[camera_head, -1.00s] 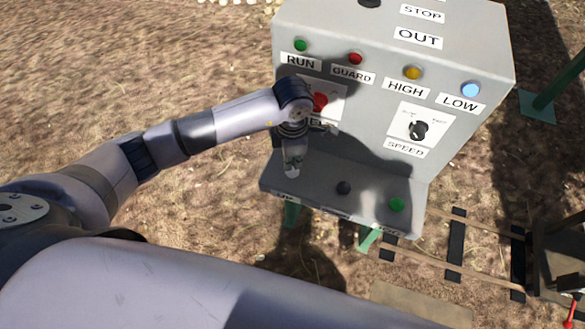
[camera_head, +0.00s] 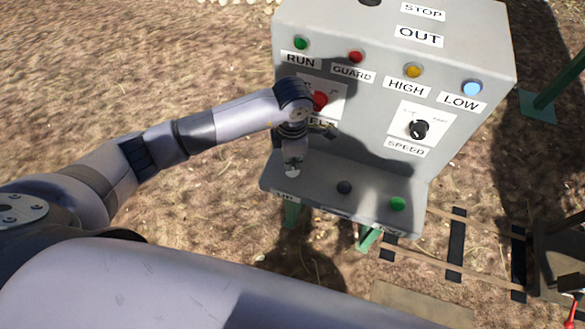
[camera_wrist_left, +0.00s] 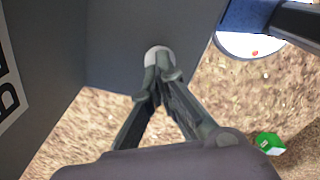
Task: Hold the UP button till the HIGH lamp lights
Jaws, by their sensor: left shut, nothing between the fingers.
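The grey control box has a sloping lower ledge (camera_head: 318,191). My left gripper (camera_head: 292,170) is shut, pointing down at the ledge's left end. In the left wrist view, the closed fingertips (camera_wrist_left: 158,78) are at a white round button (camera_wrist_left: 158,54), partly covering it; I cannot tell whether it is pressed in. The label below it is too small to read surely. The HIGH lamp (camera_head: 413,71) is amber and looks dull. The LOW lamp (camera_head: 472,88) is pale blue and looks bright. My right gripper is not in view.
A black button (camera_head: 344,187) and a green button (camera_head: 397,203) sit further right on the ledge. The SPEED knob (camera_head: 418,129) and a red switch (camera_head: 319,101) are on the panel, the switch close to my left wrist. Rails lie at lower right.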

